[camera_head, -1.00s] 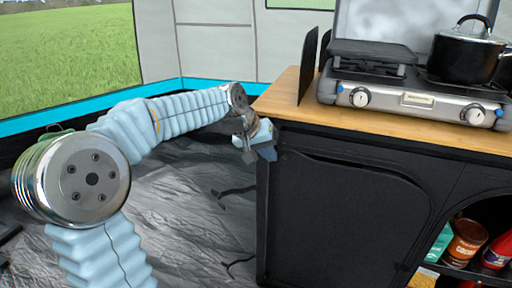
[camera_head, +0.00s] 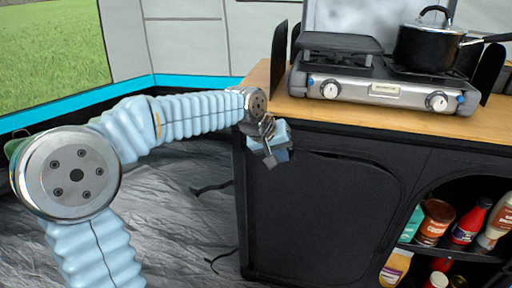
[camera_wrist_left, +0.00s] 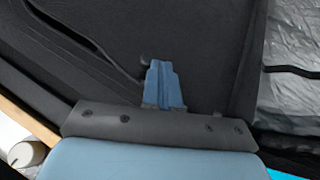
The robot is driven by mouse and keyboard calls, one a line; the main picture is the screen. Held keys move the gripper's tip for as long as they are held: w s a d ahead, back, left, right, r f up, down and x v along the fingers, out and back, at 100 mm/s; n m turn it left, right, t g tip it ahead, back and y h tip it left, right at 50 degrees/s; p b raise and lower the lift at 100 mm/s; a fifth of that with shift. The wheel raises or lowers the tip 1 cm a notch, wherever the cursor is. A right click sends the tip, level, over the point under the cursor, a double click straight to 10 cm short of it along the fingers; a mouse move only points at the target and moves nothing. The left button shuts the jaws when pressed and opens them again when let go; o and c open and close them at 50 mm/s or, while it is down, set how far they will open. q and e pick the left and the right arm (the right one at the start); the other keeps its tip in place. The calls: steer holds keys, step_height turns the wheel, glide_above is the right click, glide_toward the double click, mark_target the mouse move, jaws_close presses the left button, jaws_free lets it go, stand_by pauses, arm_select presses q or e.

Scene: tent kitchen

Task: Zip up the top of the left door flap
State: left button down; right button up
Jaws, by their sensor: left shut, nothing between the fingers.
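The left door flap (camera_head: 325,210) is the black fabric front of the cabinet, below the counter. A curved seam with a dark gap (camera_head: 345,156) runs along its top. In the left wrist view the flap (camera_wrist_left: 205,50) fills the middle, and the curved seam (camera_wrist_left: 88,48) runs at the upper left. My left gripper (camera_head: 275,158) is shut and empty at the flap's upper left corner. In the left wrist view its blue fingertips (camera_wrist_left: 161,68) are together over the black fabric, beside a small dark tab (camera_wrist_left: 144,60). I cannot tell whether they touch. My right gripper is not in view.
The wooden counter (camera_head: 310,112) overhangs the flap and bears a stove (camera_head: 385,92) with a black pot (camera_head: 425,50). Open shelves with bottles and cans (camera_head: 434,222) lie to the right. The grey floor (camera_head: 165,215) left of the cabinet is clear.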

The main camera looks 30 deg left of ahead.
arm_select(q)
steer(key=w+d, duration=0.2)
steer(key=d, duration=0.7)
steer(key=w+d+p, duration=0.1)
steer(key=w+d, duration=0.1)
steer(key=d, duration=0.7)
steer(key=w+d, duration=0.2)
steer(key=d, duration=0.7)
steer(key=shift+w, duration=0.25)
steer(key=shift+a, duration=0.1)
